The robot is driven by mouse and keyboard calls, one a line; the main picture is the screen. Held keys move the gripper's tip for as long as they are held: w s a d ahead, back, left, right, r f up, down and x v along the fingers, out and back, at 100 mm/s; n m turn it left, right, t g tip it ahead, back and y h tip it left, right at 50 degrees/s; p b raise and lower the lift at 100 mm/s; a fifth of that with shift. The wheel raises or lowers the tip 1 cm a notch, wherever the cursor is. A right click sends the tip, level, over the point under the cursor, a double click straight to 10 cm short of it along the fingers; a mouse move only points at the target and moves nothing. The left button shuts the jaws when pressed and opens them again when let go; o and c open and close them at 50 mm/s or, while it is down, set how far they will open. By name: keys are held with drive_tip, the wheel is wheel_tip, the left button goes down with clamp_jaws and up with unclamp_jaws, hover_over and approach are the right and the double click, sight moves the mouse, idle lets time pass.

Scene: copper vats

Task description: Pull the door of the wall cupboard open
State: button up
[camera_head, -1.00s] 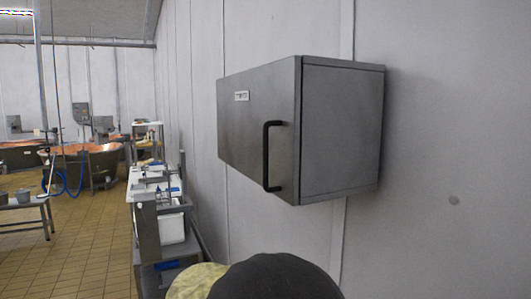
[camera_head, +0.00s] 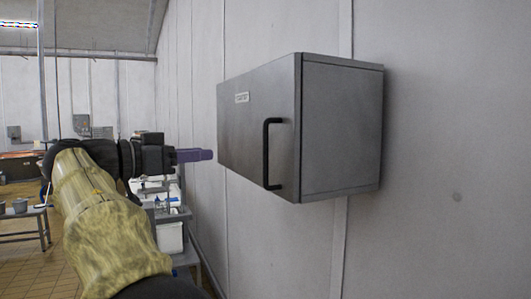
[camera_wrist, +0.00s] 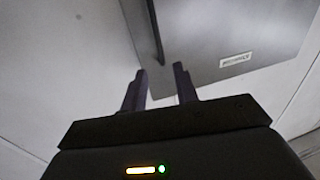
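The grey metal wall cupboard (camera_head: 340,128) hangs on the white wall, right of centre in the head view. Its door (camera_head: 245,125) faces left and looks shut, with a small white label (camera_head: 242,98). A black vertical bar handle (camera_head: 266,153) sits near the door's right edge. My gripper (camera_head: 210,155) is to the left of the door and handle, apart from the handle. In the wrist view its two fingers (camera_wrist: 158,85) are spread with nothing between them. The door (camera_wrist: 220,40) and the dark handle (camera_wrist: 156,35) show beyond the fingertips.
A bench with white tubs (camera_head: 170,238) stands along the wall below and left of the cupboard. A small table (camera_head: 25,225) with metal pots is at far left. The wall right of the cupboard is bare.

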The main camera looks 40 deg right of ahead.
drive_tip(key=shift+s+r+m, duration=0.15)
drive_tip(key=shift+r+m, duration=0.1)
drive_tip(key=shift+m, duration=0.05)
drive_tip(key=shift+d, duration=0.1)
drive_tip(key=d+p, duration=0.2)
drive_tip(key=d, duration=0.3)
drive_tip(key=d+p, duration=0.2)
drive_tip(key=d, duration=0.4)
drive_tip(key=d+p, duration=0.2)
drive_tip(key=d, duration=0.3)
drive_tip(key=shift+s+d+p, duration=0.3)
drive_tip(key=shift+s+d, duration=0.05)
drive_tip(key=shift+d, duration=0.3)
clamp_jaws()
